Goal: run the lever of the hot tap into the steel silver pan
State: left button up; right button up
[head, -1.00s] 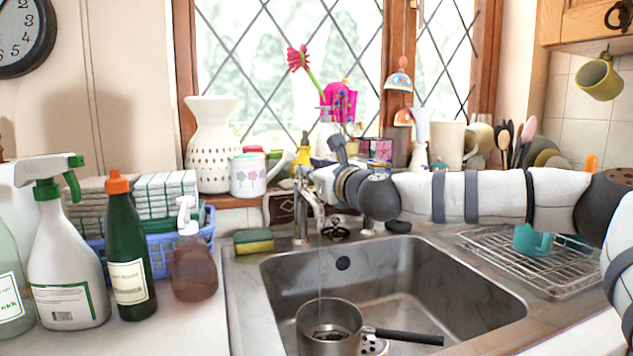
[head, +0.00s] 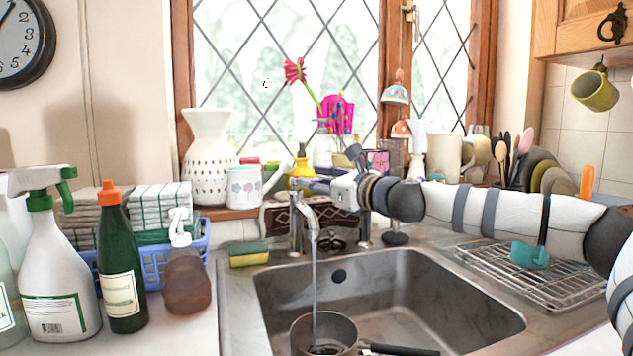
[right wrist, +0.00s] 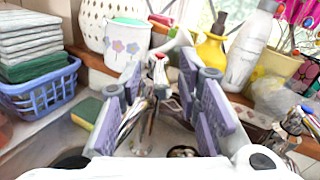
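The steel tap (head: 305,212) stands behind the sink, and a clear stream of water (head: 314,285) falls from its spout into the steel silver pan (head: 327,327). The pan sits in the sink, its black handle pointing right; the frame cuts off its bottom. My right gripper (head: 300,185) reaches in from the right at the top of the tap. In the right wrist view its two fingers (right wrist: 160,75) are apart, with a red-marked tap lever (right wrist: 160,72) between them. Whether a finger touches the lever I cannot tell. My left gripper is not in view.
A yellow-green sponge (head: 249,254) lies at the sink's back left corner. Bottles and a blue basket (head: 140,270) crowd the left counter. A wire rack (head: 545,280) stands right. The windowsill behind the tap holds a white vase (head: 208,160), a flowered mug (head: 243,186) and ornaments.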

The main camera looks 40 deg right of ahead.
jog(key=shift+s, duration=0.1)
jog(key=s, duration=0.6)
jog(key=shift+d, duration=0.4)
jog(key=shift+s, duration=0.7)
